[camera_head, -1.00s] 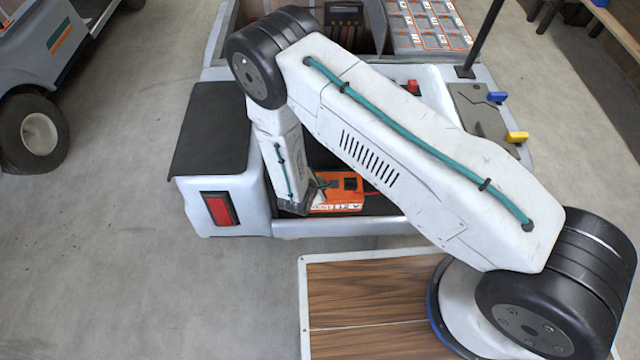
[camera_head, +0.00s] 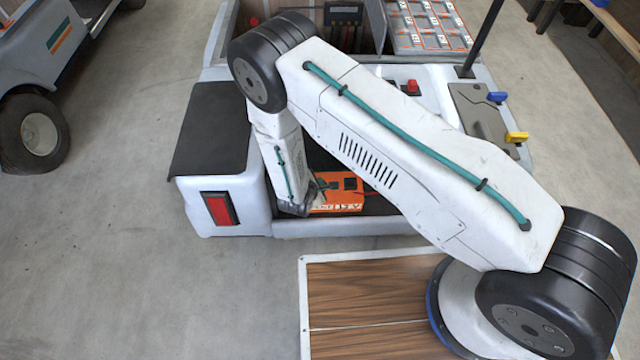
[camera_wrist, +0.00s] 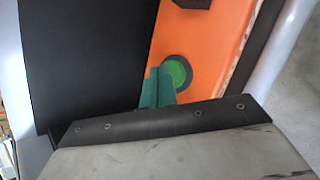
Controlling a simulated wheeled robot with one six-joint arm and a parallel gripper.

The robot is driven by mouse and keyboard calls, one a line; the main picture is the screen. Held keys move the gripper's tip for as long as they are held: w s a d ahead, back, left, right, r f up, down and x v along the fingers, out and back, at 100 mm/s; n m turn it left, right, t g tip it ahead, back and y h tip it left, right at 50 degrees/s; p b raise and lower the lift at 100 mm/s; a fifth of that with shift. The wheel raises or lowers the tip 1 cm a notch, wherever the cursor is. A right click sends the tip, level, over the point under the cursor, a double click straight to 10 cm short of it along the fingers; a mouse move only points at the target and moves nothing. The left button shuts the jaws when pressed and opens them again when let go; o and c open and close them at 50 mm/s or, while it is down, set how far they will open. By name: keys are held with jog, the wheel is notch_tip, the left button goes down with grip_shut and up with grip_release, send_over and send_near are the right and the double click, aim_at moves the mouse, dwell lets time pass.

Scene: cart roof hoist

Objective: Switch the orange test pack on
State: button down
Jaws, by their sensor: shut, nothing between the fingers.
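The orange test pack (camera_head: 345,188) sits in the open bay of the cart, partly hidden by my wrist in the head view. In the wrist view the pack (camera_wrist: 210,45) fills the upper middle, with a round green button (camera_wrist: 180,70) in a dark ring on its face. My gripper (camera_wrist: 158,75) is shut and empty, its green fingers together, overlapping the button's left edge in the wrist view. Whether the tips touch the button or pack cannot be told. In the head view my gripper (camera_head: 318,186) is at the pack's left end.
A black seat pad (camera_head: 210,130) and a red tail light (camera_head: 220,208) are left of the bay. A black panel (camera_wrist: 85,60) stands left of the pack.

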dwell(0.3)
jog(key=shift+r, duration=0.9)
notch_tip(320, 180, up, 6)
dwell(0.3)
